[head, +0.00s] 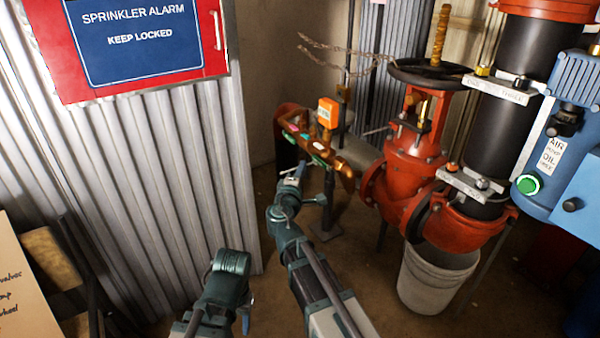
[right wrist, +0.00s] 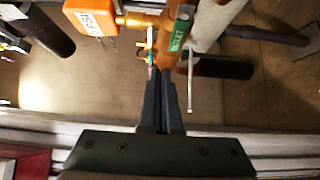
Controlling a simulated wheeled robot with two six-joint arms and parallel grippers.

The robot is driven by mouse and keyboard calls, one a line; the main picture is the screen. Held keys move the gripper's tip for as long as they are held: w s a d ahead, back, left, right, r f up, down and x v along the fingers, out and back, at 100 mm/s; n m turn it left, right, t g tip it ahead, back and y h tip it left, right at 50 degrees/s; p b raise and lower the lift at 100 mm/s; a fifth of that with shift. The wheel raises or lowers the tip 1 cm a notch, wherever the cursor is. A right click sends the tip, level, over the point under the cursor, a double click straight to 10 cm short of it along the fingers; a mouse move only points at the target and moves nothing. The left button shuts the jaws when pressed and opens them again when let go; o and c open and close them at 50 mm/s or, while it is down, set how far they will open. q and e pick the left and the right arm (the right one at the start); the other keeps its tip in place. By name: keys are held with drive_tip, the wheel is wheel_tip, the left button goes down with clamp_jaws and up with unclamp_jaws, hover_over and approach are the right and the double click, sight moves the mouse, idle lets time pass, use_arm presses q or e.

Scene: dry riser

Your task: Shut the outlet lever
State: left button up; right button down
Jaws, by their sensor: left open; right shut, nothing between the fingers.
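The copper pipework (head: 318,145) stands at the middle of the head view and carries a green tag. In the right wrist view the green tag (right wrist: 180,35) reads as an outlet label. A thin pale metal rod (right wrist: 190,85), seemingly the outlet lever, points down the picture from beside the tag. My right gripper (right wrist: 165,75) is shut and empty, its fingertips close to the pipe and just left of the rod. Whether they touch is unclear. In the head view my right gripper (head: 298,170) is at the pipework's near side. My left gripper (head: 245,316) is low, open and away from it.
A red valve (head: 412,155) with a black handwheel (head: 430,73) stands right of the pipework, above a white bucket (head: 432,280). A corrugated panel (head: 150,180) with a red alarm box (head: 50,50) is at left. A blue air pump (head: 570,120) is at right.

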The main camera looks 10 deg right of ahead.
sight(317, 162)
drive_tip(key=w+d, duration=0.4)
drive_tip(key=d, duration=0.1)
drive_tip(key=shift+w, duration=0.1)
drive_tip(key=f+b, duration=0.2)
drive_tip(key=shift+w+d+f+b, duration=0.25)
drive_tip(key=shift+w+f+b, duration=0.1)
drive_tip(key=s+a+f+b, duration=0.4)
drive_tip(key=shift+s+a+f+b, duration=0.2)
drive_tip(key=shift+a+f+b, duration=0.2)
idle(0.8)
